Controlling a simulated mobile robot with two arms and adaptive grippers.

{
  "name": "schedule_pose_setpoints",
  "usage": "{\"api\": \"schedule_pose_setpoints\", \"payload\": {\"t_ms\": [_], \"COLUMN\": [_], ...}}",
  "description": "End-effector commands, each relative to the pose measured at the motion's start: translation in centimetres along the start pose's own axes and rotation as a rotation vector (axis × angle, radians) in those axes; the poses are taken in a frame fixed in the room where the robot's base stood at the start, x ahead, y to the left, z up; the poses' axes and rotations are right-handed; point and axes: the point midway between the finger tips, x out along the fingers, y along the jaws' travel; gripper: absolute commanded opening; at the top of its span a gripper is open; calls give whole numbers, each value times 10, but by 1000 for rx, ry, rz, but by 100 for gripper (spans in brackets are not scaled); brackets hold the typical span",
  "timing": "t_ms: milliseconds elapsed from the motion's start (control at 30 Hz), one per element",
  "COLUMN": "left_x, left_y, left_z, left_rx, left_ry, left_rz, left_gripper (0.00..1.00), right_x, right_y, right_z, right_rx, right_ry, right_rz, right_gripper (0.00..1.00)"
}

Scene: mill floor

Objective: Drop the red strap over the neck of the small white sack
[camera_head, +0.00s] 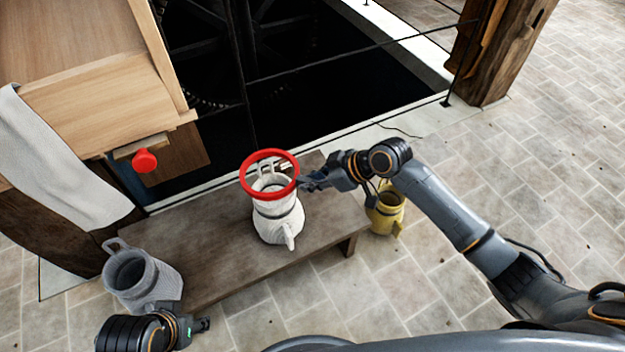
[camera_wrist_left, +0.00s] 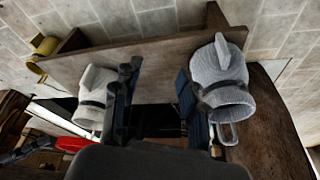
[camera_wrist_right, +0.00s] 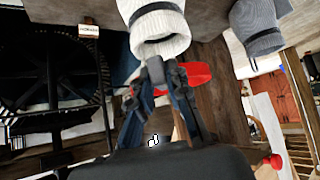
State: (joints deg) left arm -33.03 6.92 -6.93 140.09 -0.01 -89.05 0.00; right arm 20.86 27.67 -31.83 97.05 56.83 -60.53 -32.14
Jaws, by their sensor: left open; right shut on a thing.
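The red strap (camera_head: 242,177) is a stiff ring. My right gripper (camera_head: 308,183) is shut on its right side and holds it roughly level. The small white sack (camera_head: 279,224) stands upright on the bench, a dark band around it. In the head view the ring overlaps the sack's open top. In the right wrist view the strap (camera_wrist_right: 188,76) shows just above the mouth of the white sack (camera_wrist_right: 160,32), apart from it. The left wrist view also shows the strap (camera_wrist_left: 74,144) beyond the mouth. My left gripper (camera_head: 204,325) is open and empty near the grey sack.
A dark wooden bench (camera_head: 225,272) carries the white sack. A grey sack (camera_head: 143,278) stands at its left end, a yellow sack (camera_head: 386,213) beyond its right end. A wooden chest with a red knob (camera_head: 145,161) is at upper left. A dark pit with railing lies behind.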

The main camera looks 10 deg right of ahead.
Motion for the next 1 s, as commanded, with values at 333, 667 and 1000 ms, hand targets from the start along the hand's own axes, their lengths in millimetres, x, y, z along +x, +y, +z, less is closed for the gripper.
{"api": "schedule_pose_setpoints", "payload": {"t_ms": [333, 667, 1000], "left_x": [-6, -10, 2], "left_y": [0, 0, 0], "left_z": [0, -4, 0], "left_rx": [0, -1, 0], "left_ry": [-2, 12, -6], "left_rz": [0, 0, 0], "left_gripper": [42, 42, 42], "right_x": [0, 0, -1], "right_y": [0, 0, 0], "right_z": [0, 0, 0], "right_rx": [0, 0, 0], "right_ry": [0, 0, 0], "right_rz": [0, 0, 0], "right_gripper": [0, 0, 0]}}
